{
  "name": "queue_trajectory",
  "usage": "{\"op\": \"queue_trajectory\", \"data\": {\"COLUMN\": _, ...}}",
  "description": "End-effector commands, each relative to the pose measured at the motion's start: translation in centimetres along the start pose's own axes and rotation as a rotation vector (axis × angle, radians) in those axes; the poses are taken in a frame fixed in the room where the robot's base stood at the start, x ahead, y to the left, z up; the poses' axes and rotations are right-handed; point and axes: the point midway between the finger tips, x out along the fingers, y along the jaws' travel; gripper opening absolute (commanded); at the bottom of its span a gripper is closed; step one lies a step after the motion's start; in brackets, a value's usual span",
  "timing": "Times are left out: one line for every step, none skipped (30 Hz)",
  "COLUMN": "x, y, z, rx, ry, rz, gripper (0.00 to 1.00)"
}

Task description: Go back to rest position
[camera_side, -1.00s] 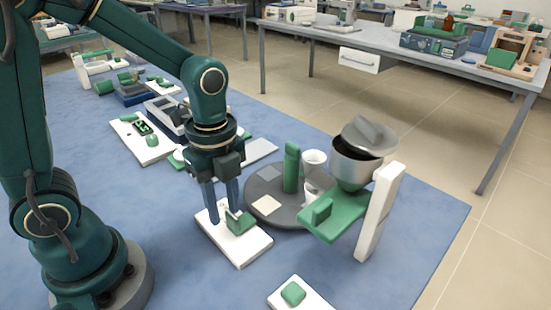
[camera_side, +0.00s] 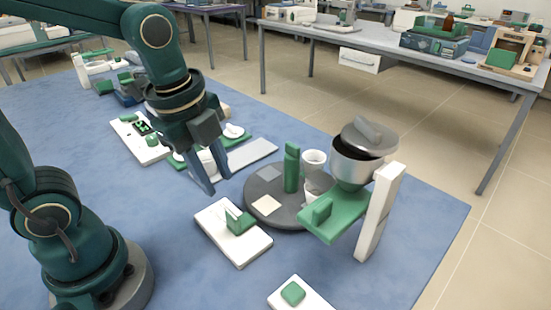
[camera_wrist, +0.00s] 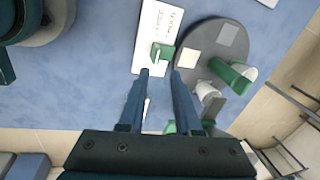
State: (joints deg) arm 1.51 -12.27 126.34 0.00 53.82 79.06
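My gripper (camera_side: 216,184) hangs in the air in the side view, tilted, above the blue mat and left of the round grey turntable. Its two dark blue fingers are apart with nothing between them. In the wrist view the fingers (camera_wrist: 160,72) also show a clear gap. The white board (camera_side: 240,247) with a green block (camera_side: 240,222) lies in front of the gripper and apart from it. In the wrist view the board (camera_wrist: 153,25) lies beyond the fingertips.
The grey turntable (camera_side: 262,222) carries a green post (camera_side: 291,167) and white cups (camera_side: 314,160). A metal pot (camera_side: 352,167) stands right of it by a white upright (camera_side: 380,212). A small white board (camera_side: 312,303) lies at the front. Other boards lie behind my gripper.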

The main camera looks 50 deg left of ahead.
Motion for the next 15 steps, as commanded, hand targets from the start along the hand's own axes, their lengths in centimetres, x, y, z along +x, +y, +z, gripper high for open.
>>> {"op": "queue_trajectory", "data": {"x": -1.0, "y": 0.3, "z": 0.2, "rx": -0.094, "ry": 0.011, "rz": -0.053, "gripper": 0.33}}
{"op": "queue_trajectory", "data": {"x": -1.5, "y": 0.5, "z": 0.3, "rx": -0.159, "ry": 0.019, "rz": -0.078, "gripper": 0.33}}
{"op": "queue_trajectory", "data": {"x": -2.0, "y": 0.8, "z": 0.4, "rx": -0.252, "ry": 0.032, "rz": -0.11, "gripper": 0.33}}
{"op": "queue_trajectory", "data": {"x": -2.4, "y": 1.1, "z": 0.5, "rx": -0.325, "ry": 0.044, "rz": -0.132, "gripper": 0.33}}
{"op": "queue_trajectory", "data": {"x": -2.7, "y": 1.4, "z": 0.6, "rx": -0.402, "ry": 0.057, "rz": -0.153, "gripper": 0.33}}
{"op": "queue_trajectory", "data": {"x": -3.0, "y": 1.8, "z": 0.7, "rx": -0.508, "ry": 0.077, "rz": -0.178, "gripper": 0.33}}
{"op": "queue_trajectory", "data": {"x": -3.2, "y": 2.0, "z": 0.7, "rx": -0.585, "ry": 0.093, "rz": -0.194, "gripper": 0.33}}
{"op": "queue_trajectory", "data": {"x": -3.4, "y": 2.3, "z": 0.8, "rx": -0.663, "ry": 0.109, "rz": -0.208, "gripper": 0.33}}
{"op": "queue_trajectory", "data": {"x": -3.6, "y": 2.6, "z": 0.9, "rx": -0.764, "ry": 0.131, "rz": -0.222, "gripper": 0.33}}
{"op": "queue_trajectory", "data": {"x": -3.6, "y": 2.8, "z": 1.0, "rx": -0.837, "ry": 0.147, "rz": -0.23, "gripper": 0.33}}
{"op": "queue_trajectory", "data": {"x": -3.7, "y": 3.0, "z": 1.0, "rx": -0.908, "ry": 0.162, "rz": -0.235, "gripper": 0.33}}
{"op": "queue_trajectory", "data": {"x": -3.6, "y": 3.3, "z": 1.1, "rx": -0.996, "ry": 0.18, "rz": -0.238, "gripper": 0.33}}
{"op": "queue_trajectory", "data": {"x": -3.6, "y": 3.5, "z": 1.1, "rx": -1.057, "ry": 0.191, "rz": -0.237, "gripper": 0.33}}
{"op": "queue_trajectory", "data": {"x": -3.5, "y": 3.6, "z": 1.1, "rx": -1.113, "ry": 0.2, "rz": -0.235, "gripper": 0.33}}
{"op": "queue_trajectory", "data": {"x": -3.4, "y": 3.8, "z": 1.2, "rx": -1.182, "ry": 0.209, "rz": -0.228, "gripper": 0.33}}
